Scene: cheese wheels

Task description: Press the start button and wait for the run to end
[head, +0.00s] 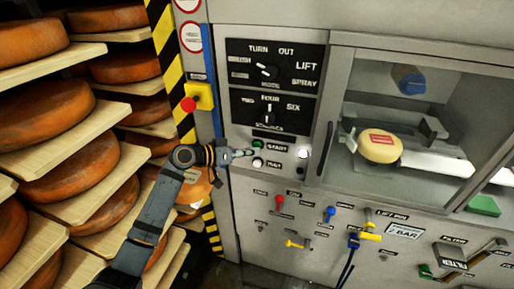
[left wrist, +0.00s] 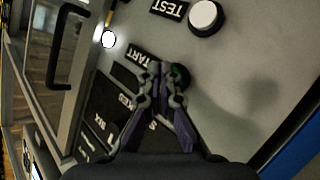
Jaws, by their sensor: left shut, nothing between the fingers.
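The green start button (head: 256,144) sits on the grey machine front beside the START label (head: 276,147). My left gripper (head: 249,153) is shut and empty, with its tips at the panel just below the button in the head view. In the left wrist view the closed fingertips (left wrist: 164,68) overlap the edge of the green button (left wrist: 181,76); I cannot tell whether they touch or press it. The white test button (head: 257,162) is just below. A round white lamp (head: 303,153) glows to the right. My right gripper is not in view.
A glazed chamber (head: 340,100) at the right holds a cheese wheel (head: 380,147) with a red label. A red stop button (head: 188,104) is on a yellow box at the left. Coloured valves (head: 370,237) stick out below. Shelves of orange cheese wheels (head: 38,128) fill the left.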

